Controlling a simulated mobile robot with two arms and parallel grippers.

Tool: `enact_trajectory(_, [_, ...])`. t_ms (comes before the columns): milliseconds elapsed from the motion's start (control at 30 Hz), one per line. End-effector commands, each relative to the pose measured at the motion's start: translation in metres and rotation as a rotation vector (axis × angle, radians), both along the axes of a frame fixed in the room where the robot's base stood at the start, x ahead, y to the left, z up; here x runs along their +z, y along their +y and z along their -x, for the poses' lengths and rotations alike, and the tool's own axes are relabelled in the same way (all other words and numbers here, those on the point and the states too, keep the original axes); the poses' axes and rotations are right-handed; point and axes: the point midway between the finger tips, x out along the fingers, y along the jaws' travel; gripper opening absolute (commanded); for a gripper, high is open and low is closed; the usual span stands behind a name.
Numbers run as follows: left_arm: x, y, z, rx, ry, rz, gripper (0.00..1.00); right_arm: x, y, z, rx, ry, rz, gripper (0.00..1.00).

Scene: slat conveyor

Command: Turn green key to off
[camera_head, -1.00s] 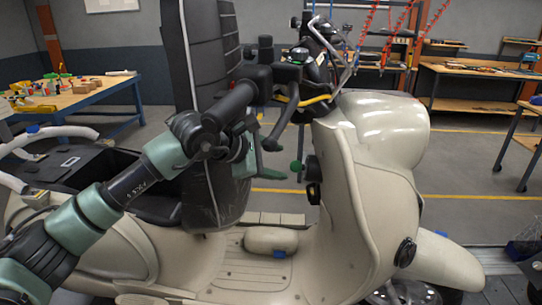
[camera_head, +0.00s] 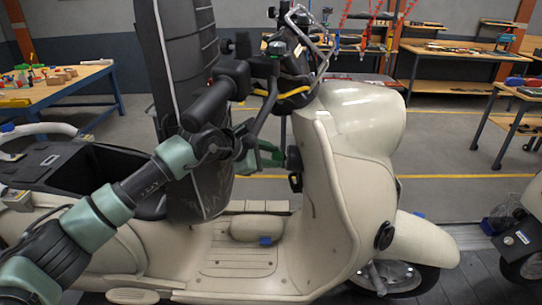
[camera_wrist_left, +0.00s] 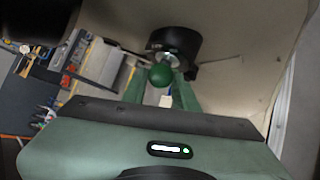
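The green key (camera_wrist_left: 161,75) has a round head and sits in a black ignition lock (camera_wrist_left: 176,41) on the cream scooter's (camera_head: 335,170) leg shield. My left gripper (camera_wrist_left: 160,88) is at the key in the left wrist view, with one finger on each side of the round head. The fingers look apart, with a narrow gap beside the head. In the head view my left gripper (camera_head: 277,157) points right at the lock, and its fingers hide the key. The key's exact angle is hard to tell. My right gripper is not in view.
The handlebar with its black lever (camera_head: 262,112) hangs just above my left arm. The black seat (camera_head: 190,110) stands upright behind the arm. A blue workbench (camera_head: 65,95) is at the back left. Another scooter (camera_head: 522,240) shows at the right edge.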

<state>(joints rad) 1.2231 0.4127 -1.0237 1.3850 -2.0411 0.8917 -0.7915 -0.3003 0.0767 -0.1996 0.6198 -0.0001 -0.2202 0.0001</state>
Motion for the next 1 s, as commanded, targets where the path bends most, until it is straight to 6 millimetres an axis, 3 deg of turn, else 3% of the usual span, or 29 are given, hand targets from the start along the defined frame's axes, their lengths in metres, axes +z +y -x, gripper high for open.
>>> enact_trajectory(33, [0.0,0.0,0.0,-0.001,0.0,0.001,0.15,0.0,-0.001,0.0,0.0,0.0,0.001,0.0])
enact_trajectory(100, [0.0,0.0,0.0,-0.001,0.0,0.001,0.0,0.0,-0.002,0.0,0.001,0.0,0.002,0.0])
enact_trajectory(633, [0.007,-0.001,-0.002,0.025,0.2,0.002,0.0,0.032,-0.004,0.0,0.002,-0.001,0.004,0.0])
enact_trajectory(1000, [0.004,-0.001,-0.002,0.028,0.243,0.003,0.0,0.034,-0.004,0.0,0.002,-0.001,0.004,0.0])
